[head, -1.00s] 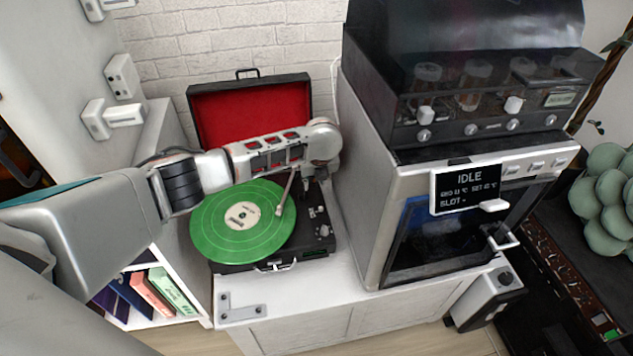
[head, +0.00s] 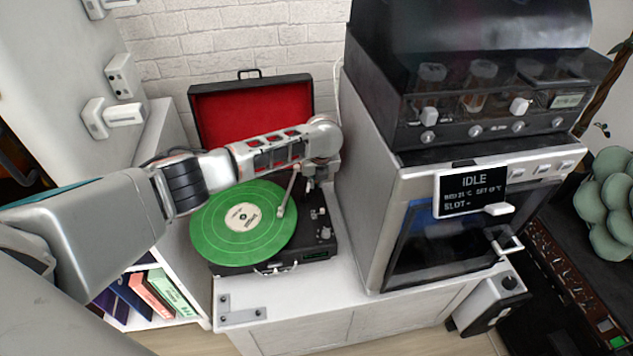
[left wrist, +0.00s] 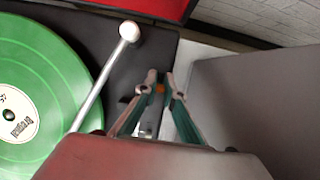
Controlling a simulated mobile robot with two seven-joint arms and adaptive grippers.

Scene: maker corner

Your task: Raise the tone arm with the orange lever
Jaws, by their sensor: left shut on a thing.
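The record player (head: 318,240) stands open on the white cabinet, with a green record (head: 220,225) on its platter. The tone arm (head: 287,193) reaches over the record's right part; whether its tip touches the record cannot be told. In the left wrist view the tone arm (left wrist: 93,100) is a silver rod with a round white end. My left gripper (left wrist: 161,76) is over the deck, right of the tone arm, its fingers close together around the small orange lever (left wrist: 160,89). The lever is mostly hidden between the fingers. In the head view my left gripper (head: 310,184) is small and partly hidden.
The raised red-lined lid (head: 250,113) stands behind the deck. A large grey machine (head: 365,190) with an IDLE display (head: 470,190) is close on the right. A bookshelf (head: 205,305) is at lower left. The cabinet's front top (head: 290,290) is mostly clear.

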